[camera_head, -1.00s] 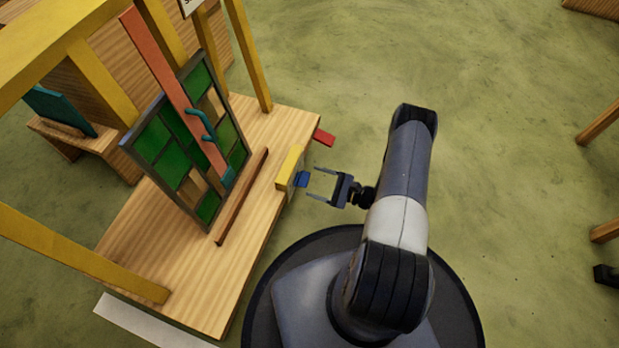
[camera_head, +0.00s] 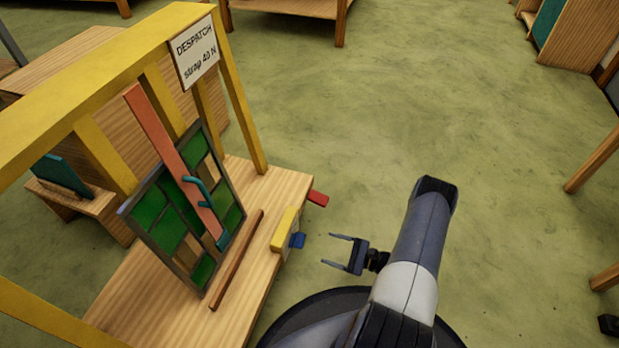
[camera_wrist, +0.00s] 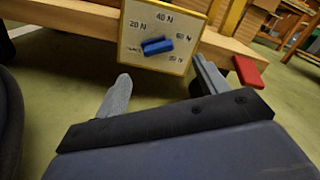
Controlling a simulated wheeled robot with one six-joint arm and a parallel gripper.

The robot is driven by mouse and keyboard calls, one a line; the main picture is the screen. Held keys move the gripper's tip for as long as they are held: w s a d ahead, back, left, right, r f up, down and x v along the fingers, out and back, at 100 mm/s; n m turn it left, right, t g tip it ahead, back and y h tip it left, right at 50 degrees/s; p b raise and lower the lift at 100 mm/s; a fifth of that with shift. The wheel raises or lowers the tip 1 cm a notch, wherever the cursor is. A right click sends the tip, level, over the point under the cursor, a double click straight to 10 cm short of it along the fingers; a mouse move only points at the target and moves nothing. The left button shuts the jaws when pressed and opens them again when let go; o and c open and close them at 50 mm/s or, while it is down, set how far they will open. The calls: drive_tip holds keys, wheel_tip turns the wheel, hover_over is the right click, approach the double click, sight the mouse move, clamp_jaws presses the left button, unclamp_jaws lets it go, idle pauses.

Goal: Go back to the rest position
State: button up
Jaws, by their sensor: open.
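My gripper (camera_head: 341,252) is open and empty, held apart from the wooden bench (camera_head: 150,300) at its right side. Its two fingers (camera_wrist: 160,92) also show in the wrist view, with nothing between them. A dial plate with a yellow top (camera_head: 285,229) sits on the bench's side edge. In the wrist view the dial plate (camera_wrist: 135,55) shows force marks such as 20 N, 40 N and 60 N, and a blue knob (camera_wrist: 157,46) turned sideways. The blue knob (camera_head: 297,240) stands clear of my fingertips.
A green leaded panel (camera_head: 160,218) leans upright on the bench, crossed by a salmon strap (camera_head: 165,145) with a teal handle. A yellow frame carries a sign (camera_head: 196,52) reading "DESPATCH strap 40 N". A red tab (camera_head: 318,198) juts from the bench.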

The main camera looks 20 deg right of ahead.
sight(302, 241)
drive_tip(key=b+x, duration=0.2)
drive_tip(key=x, duration=0.8)
drive_tip(key=shift+a+b, duration=0.35)
drive_tip(key=shift+d, duration=0.1)
